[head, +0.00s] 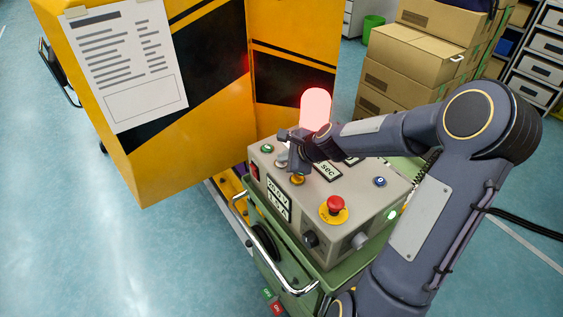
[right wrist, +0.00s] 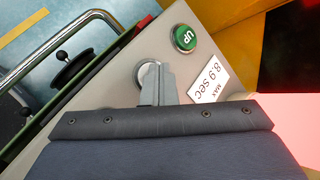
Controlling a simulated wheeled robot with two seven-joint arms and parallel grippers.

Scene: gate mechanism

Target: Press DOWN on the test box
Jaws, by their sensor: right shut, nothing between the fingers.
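The test box (head: 355,205) is a grey control box on a green cart. My right gripper (head: 286,160) is shut and empty, low over its top face. In the right wrist view the gripper's fingertips (right wrist: 153,68) overlap a round silver-rimmed button (right wrist: 143,72); I cannot tell whether they touch it, and its label is hidden. A green UP button (right wrist: 185,38) sits beside it, also in the head view (head: 267,149). An orange button (head: 297,180) lies on the other side. No DOWN label is readable. My left gripper is not in view.
A lit red lamp (head: 315,108) stands on the box behind my right gripper. A red stop knob (head: 335,204) is near the front. A yellow-black gate panel (head: 185,110) stands at the left, cardboard boxes (head: 420,50) behind. A chrome handle (head: 270,250) runs along the cart.

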